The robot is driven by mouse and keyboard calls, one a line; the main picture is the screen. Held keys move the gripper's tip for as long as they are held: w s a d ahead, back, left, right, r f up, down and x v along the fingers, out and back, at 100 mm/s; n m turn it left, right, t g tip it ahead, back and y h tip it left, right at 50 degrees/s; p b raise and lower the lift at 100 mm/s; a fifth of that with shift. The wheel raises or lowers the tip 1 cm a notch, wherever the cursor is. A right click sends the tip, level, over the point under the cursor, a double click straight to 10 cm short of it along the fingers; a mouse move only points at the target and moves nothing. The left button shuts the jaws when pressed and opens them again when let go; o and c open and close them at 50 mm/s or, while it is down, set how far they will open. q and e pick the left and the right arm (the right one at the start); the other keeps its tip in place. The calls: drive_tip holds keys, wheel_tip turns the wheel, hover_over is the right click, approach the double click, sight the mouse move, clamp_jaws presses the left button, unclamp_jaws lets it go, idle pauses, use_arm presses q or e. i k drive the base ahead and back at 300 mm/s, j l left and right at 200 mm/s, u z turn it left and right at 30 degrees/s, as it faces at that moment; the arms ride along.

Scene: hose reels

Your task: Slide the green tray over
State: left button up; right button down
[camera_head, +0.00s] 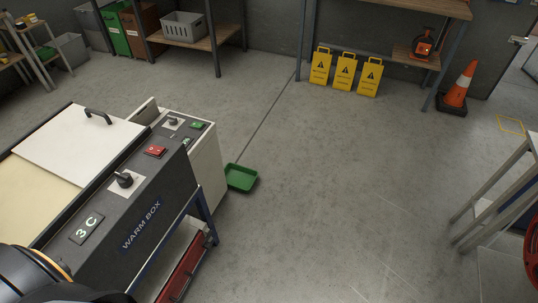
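The green tray (241,179) is small and shallow with a raised rim. It lies on the concrete floor just right of the warm box cabinet, near the middle of the head view. Its left end is close to the cabinet, and I cannot tell whether they touch. No gripper shows in the view. A dark, rounded part of my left arm with an orange ring comes in at the bottom left corner, in front of the cabinet. My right arm is out of view.
The warm box (140,225) with its lid, knobs and switches fills the left foreground. Yellow warning signs (343,72) and a traffic cone (459,85) stand at the back right. A metal frame (497,187) is at right. The middle floor is clear.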

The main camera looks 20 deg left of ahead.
sight(241, 178)
drive_tip(key=i, duration=2.05)
drive_tip(key=i+u, duration=0.1)
drive_tip(key=i, duration=0.5)
drive_tip(key=i+l+u, duration=0.1)
drive_tip(key=i, duration=0.5)
drive_tip(key=i+l+u, duration=0.1)
drive_tip(key=i, duration=0.5)
drive_tip(key=i+l+u, duration=0.1)
drive_tip(key=u, duration=2.1)
